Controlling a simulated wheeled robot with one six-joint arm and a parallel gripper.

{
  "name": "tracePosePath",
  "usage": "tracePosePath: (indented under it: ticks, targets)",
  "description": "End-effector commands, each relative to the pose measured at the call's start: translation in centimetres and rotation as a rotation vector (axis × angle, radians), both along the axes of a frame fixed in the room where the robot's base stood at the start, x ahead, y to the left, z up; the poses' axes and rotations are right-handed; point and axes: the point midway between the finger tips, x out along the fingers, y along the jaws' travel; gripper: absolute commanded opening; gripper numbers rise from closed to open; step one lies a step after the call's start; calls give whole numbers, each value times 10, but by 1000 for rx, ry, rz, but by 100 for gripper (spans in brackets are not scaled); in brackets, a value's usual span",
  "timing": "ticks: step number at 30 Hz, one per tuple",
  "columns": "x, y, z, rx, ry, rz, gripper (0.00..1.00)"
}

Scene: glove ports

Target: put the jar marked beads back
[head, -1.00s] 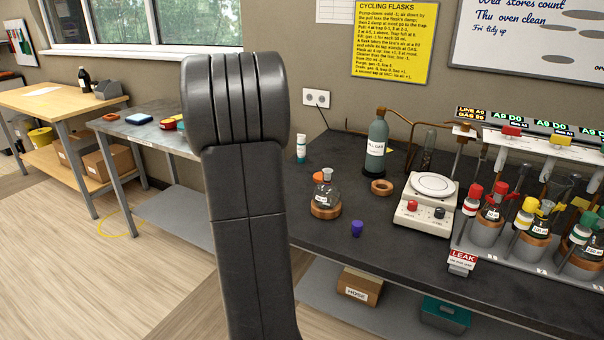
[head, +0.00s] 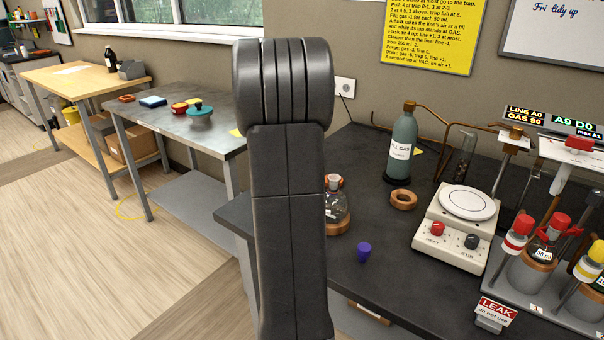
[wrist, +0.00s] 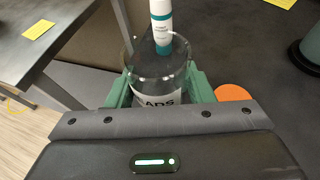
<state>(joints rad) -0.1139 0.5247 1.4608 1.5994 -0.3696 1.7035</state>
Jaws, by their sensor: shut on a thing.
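In the wrist view my gripper (wrist: 158,92) is shut on a clear glass jar (wrist: 158,76). The jar is upright between the green fingers. Its white label shows the letters "ADS"; the start is hidden. The jar looks empty or clear inside, and its bottom is hidden by my gripper. In the head view my own arm hides the gripper and the jar.
A white tube with a teal band (wrist: 161,22) stands just beyond the jar. The dark bench holds a flask (head: 336,208), purple stopper (head: 364,252), gas bottle (head: 402,150), cork ring (head: 403,199) and hotplate (head: 455,228). A gap separates it from the grey left bench (head: 160,118).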

Motion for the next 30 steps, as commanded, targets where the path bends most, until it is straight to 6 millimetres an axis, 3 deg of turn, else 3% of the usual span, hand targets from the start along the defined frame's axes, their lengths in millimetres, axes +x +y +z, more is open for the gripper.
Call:
tracePosePath:
  ticks: [8, 20, 21, 23, 24, 30]
  targets:
    - [0, 0, -37, -2, 1, 1, 23]
    - [0, 0, -42, 0, -1, 0, 23]
    - [0, 0, -41, 0, -1, 0, 53]
    - [0, 0, -40, 0, -1, 0, 65]
    - [0, 0, -40, 0, -1, 0, 69]
    - [0, 0, -40, 0, -1, 0, 69]
